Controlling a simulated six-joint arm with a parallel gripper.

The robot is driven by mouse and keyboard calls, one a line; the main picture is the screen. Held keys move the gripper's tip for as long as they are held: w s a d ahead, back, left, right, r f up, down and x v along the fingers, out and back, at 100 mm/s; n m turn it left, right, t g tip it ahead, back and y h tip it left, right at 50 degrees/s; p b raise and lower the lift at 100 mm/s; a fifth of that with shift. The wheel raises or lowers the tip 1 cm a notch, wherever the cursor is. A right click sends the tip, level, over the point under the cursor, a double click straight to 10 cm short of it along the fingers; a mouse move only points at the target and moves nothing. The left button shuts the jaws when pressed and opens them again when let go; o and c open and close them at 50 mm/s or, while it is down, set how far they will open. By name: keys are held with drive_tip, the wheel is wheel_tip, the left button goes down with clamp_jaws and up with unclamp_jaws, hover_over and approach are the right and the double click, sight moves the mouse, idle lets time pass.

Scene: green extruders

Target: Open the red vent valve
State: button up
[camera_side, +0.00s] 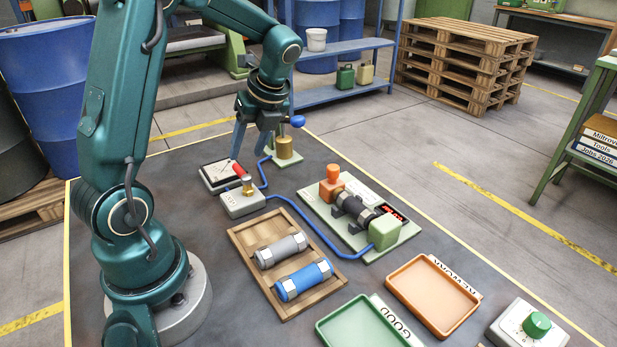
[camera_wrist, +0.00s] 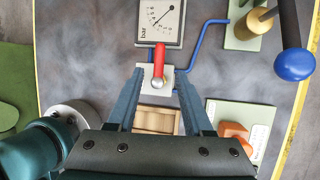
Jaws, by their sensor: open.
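The red vent valve is a red lever (camera_side: 238,171) on a light grey block (camera_side: 242,203), with a brass fitting beside it. In the side view the lever leans up toward the left. In the wrist view the red lever (camera_wrist: 159,60) points up the picture, toward the gauge, and has a metal ball at its lower end. My gripper (camera_side: 248,152) is open and empty above the valve, fingers pointing down. In the wrist view my gripper (camera_wrist: 160,76) has one finger to each side of the lever, seemingly above it. I see no contact.
A pressure gauge (camera_wrist: 158,18) lies beside the valve. A brass pump (camera_side: 283,146) with a blue-knobbed handle (camera_side: 297,121) stands close to my gripper's right. Blue tubing joins the parts. A wooden tray (camera_side: 285,306) with two cylinders and a green test stand (camera_side: 320,215) are nearer.

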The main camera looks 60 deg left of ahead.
sight(240, 169)
drive_tip(key=shift+x, duration=2.5)
clamp_jaws()
